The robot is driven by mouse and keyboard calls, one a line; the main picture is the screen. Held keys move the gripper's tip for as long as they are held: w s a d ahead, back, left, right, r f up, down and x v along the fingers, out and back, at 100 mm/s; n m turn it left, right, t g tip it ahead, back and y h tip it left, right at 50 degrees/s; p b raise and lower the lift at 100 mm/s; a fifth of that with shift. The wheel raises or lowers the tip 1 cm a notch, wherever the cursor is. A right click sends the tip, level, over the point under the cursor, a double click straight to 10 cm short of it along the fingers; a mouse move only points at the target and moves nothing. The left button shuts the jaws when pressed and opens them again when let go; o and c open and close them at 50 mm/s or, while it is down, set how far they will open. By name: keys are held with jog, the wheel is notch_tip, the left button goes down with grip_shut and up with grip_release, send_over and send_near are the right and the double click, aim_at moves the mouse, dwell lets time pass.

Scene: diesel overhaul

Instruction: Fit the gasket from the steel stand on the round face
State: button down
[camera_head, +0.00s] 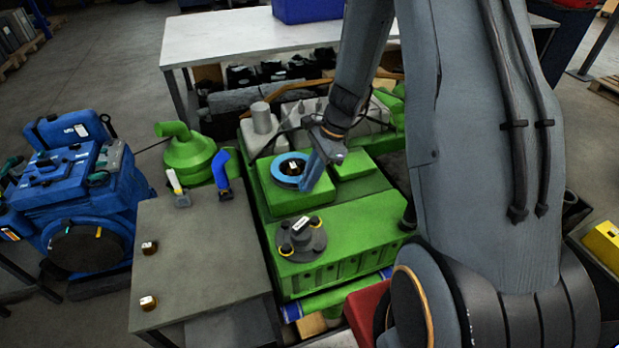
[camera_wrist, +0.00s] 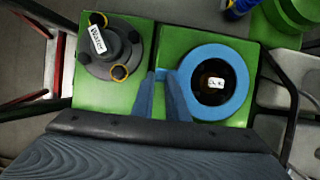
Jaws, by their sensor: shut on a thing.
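The gasket is a flat blue ring (camera_head: 279,165) over the green engine's raised block (camera_head: 285,200). It also shows in the wrist view (camera_wrist: 238,62). My gripper (camera_head: 313,172) is shut on the ring's near edge; its blue-grey fingers (camera_wrist: 166,78) reach the ring's left side in the wrist view. A dark round centre with a white label (camera_wrist: 216,83) shows through the ring, so the ring appears around the round face. I cannot tell whether the ring lies flat on it or hovers just above. The grey stand (camera_head: 195,255) is left of the engine.
A dark flanged cover (camera_head: 302,243) with a white label and yellow-ringed knobs sits on the green block's front part. A blue machine (camera_head: 75,185) stands left.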

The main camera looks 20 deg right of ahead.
jog(key=shift+f+b, duration=0.55)
jog(key=shift+f, duration=0.35)
dwell(0.7)
jog(key=c, duration=1.7)
grip_release()
jog(key=shift+o, duration=0.2)
jog(key=shift+r, duration=0.1)
